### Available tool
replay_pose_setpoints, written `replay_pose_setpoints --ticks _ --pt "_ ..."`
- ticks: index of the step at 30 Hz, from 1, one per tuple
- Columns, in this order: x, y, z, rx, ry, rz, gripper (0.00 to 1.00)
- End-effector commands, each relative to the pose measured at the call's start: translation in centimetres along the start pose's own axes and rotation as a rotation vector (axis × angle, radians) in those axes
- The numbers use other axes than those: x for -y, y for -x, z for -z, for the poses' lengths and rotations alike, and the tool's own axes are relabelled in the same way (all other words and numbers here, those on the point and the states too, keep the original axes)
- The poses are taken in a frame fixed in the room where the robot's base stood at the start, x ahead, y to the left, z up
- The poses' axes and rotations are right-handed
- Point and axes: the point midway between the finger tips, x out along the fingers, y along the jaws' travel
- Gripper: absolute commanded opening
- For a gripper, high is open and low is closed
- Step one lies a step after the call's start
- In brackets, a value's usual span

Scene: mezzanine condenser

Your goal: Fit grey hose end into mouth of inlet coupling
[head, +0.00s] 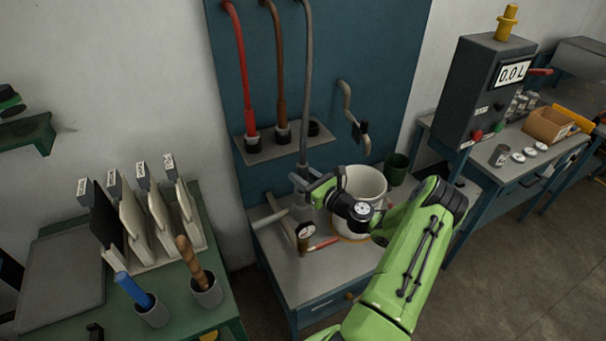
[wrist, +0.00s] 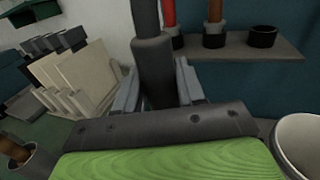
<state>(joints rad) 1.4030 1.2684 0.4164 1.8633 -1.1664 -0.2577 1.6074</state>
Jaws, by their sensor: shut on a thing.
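The grey hose (head: 306,90) hangs down in front of the blue back panel. Its thick dark end sleeve (wrist: 153,62) stands close to upright between my gripper's jaws (wrist: 158,88). My gripper (head: 309,187) is shut on this hose end above the grey bench, left of the white bucket. The hose's lower tip is hidden by my gripper. Grey pipework with a round gauge (head: 306,231) stands on the bench just below my gripper. The inlet coupling seems to be part of it, but its mouth is not clear to see, and I cannot tell whether the hose touches it.
A white bucket (head: 364,184) stands close to the right of my gripper. Red (head: 240,70) and brown (head: 276,70) hoses rest in holders on the panel shelf (head: 258,153). A dark green cup (head: 397,168) stands behind the bucket. A red-handled part (head: 324,243) lies low on the bench.

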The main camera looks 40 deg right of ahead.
Motion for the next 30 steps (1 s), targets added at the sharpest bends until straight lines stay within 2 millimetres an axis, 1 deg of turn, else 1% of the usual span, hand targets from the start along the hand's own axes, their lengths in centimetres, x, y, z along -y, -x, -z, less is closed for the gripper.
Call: replay_pose_setpoints --ticks 1,6,12,17,25,26,30 --pt "0.0 0.0 0.6 0.002 0.0 0.0 0.0" --pt "0.0 0.0 2.0 0.002 0.0 0.0 0.0" --pt "0.0 0.0 3.4 0.002 0.0 -0.001 0.0" --pt "0.0 0.0 3.7 0.002 0.001 -0.001 0.0" --pt "0.0 0.0 3.7 0.001 0.0 -0.001 0.0" --pt "0.0 0.0 3.7 0.001 0.0 -0.001 0.43" --pt "0.0 0.0 3.8 0.0 0.0 -0.001 0.65"
